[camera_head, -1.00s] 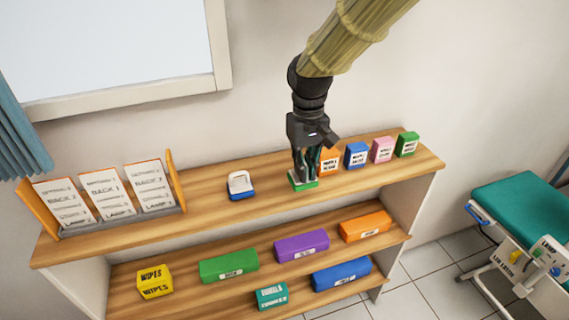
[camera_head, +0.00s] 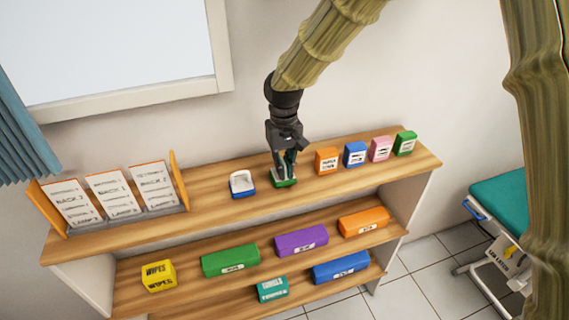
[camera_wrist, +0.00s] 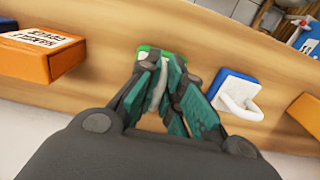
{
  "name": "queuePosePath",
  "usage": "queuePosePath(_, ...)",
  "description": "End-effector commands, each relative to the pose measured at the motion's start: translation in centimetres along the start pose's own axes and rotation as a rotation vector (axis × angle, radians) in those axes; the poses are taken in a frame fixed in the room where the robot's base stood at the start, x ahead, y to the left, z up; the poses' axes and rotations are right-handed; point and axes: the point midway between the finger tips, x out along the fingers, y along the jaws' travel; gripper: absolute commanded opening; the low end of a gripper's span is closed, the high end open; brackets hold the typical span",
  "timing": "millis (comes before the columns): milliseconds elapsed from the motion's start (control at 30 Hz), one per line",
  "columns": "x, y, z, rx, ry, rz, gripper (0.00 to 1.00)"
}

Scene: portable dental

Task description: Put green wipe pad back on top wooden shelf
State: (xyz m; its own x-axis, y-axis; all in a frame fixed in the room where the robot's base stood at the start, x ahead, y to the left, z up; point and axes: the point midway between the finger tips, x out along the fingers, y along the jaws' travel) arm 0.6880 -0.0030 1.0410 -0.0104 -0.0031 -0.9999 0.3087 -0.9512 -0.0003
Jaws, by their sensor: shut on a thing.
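The green wipe pad (camera_head: 284,184) is at the top wooden shelf (camera_head: 215,207), mostly hidden under my gripper. Its green edge also shows in the wrist view (camera_wrist: 148,50), beyond the fingers. My gripper (camera_head: 284,176) points down and is shut on the pad, between a blue and white pad and an orange box. In the wrist view my gripper's fingers (camera_wrist: 170,95) are close together over the pad. Whether the pad rests on the shelf or hangs just above it, I cannot tell.
The blue and white pad (camera_head: 242,184) stands close left, the orange box (camera_head: 327,161) right, with blue, pink and green boxes beyond. A card rack (camera_head: 115,200) fills the left end. The lower shelf (camera_head: 205,287) holds several coloured boxes.

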Motion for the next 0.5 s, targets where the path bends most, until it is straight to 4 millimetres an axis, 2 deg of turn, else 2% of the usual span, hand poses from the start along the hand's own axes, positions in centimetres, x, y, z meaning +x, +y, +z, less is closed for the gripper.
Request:
queuePosePath(333, 0.33, -0.03, 0.00, -0.001, 0.000, 0.000, 0.00)
queuePosePath(400, 0.33, -0.03, 0.00, -0.001, 0.001, 0.000, 0.18)
queuePosePath(467, 0.32, -0.02, 0.00, 0.000, 0.000, 0.000, 0.29)
queuePosePath(500, 0.32, -0.02, 0.00, 0.000, 0.000, 0.000, 0.30)
